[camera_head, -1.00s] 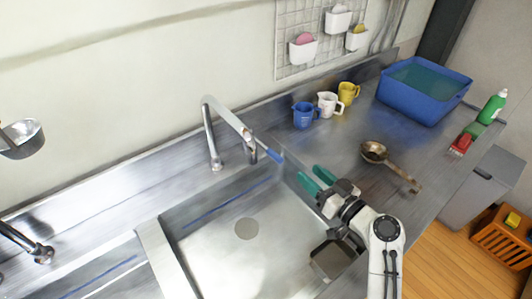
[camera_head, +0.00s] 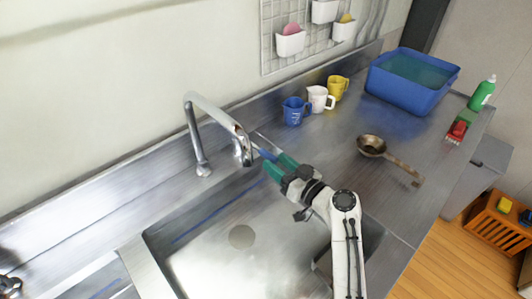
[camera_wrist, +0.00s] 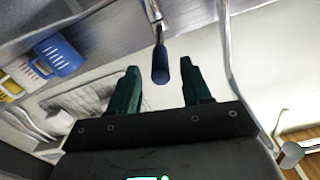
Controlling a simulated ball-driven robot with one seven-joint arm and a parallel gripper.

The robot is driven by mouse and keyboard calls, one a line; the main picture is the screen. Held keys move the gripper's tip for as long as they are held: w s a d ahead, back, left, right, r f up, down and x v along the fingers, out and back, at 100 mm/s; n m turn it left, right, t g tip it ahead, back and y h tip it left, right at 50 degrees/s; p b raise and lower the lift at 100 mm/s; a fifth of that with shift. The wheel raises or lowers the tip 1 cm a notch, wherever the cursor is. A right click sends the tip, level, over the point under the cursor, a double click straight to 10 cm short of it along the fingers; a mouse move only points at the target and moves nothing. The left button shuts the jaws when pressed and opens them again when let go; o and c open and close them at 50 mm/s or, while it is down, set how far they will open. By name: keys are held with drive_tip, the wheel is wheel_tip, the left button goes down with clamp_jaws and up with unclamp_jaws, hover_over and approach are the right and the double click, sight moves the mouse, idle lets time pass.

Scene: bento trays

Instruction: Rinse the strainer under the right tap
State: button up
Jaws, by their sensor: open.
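The strainer (camera_head: 371,146), a small brownish bowl with a long handle, lies on the steel counter right of the sink, apart from my gripper. The right tap (camera_head: 222,117) arches over the sink. Its lever has a blue grip (camera_head: 266,154), also seen in the wrist view (camera_wrist: 161,66). My gripper (camera_head: 277,166) has green fingers and is open at the lever. In the wrist view, the blue grip shows between my open fingers (camera_wrist: 158,72), with gaps on both sides. No water stream is visible from the spout.
A blue mug (camera_head: 294,111), a white mug (camera_head: 319,98) and a yellow mug (camera_head: 338,88) stand along the wall. A blue water-filled tub (camera_head: 412,82), a green bottle (camera_head: 483,94) and a red brush (camera_head: 457,130) are farther right. The sink basin (camera_head: 215,262) lies below my arm.

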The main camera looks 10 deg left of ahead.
sight(264, 153)
drive_tip(key=shift+x, duration=2.55)
clamp_jaws()
